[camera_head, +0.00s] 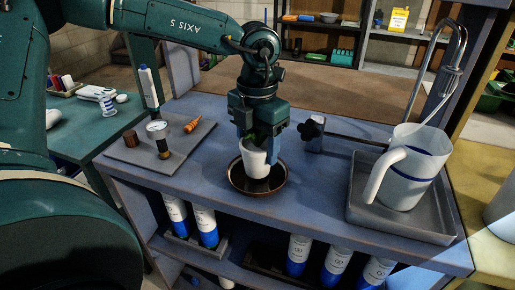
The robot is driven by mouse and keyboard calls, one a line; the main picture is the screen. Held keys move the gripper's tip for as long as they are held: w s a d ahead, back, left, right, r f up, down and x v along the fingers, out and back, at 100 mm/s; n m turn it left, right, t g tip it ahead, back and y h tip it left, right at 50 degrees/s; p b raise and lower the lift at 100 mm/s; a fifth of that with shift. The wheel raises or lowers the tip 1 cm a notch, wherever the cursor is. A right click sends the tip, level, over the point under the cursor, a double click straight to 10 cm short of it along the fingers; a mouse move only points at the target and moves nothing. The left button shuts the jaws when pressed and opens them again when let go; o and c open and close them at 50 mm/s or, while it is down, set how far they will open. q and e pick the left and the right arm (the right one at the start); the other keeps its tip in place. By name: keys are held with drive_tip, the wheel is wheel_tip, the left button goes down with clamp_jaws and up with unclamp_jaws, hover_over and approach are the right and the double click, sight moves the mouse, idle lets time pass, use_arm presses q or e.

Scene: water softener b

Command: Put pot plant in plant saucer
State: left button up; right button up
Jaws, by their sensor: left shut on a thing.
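The white pot of the pot plant (255,161) is at the middle of the blue bench, over the dark brown plant saucer (257,187). My left gripper (262,145) comes down from above and is shut on the pot plant, with its fingers at the pot's sides. The pot looks upright, and its lower part is within the saucer's outline. I cannot tell whether the pot touches the saucer. The plant's leaves are mostly hidden by the gripper; a little dark green shows between the fingers. My right gripper is not in view.
A grey tray (357,208) with a translucent jug (409,172) and a tap stands to the right. A black-knobbed valve (313,130) is close right of the gripper. A grey board (128,154) with a gauge and small parts lies left. Bottles stand on the shelf below.

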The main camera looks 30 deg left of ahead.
sight(257, 142)
use_arm(q)
drive_tip(key=shift+f, duration=0.7)
drive_tip(key=shift+f, duration=0.2)
drive_tip(key=o, duration=1.1)
drive_tip(key=shift+r, duration=0.1)
drive_tip(key=shift+r, duration=0.2)
wheel_tip(257, 142, up, 12)
drive_tip(key=shift+f, duration=0.15)
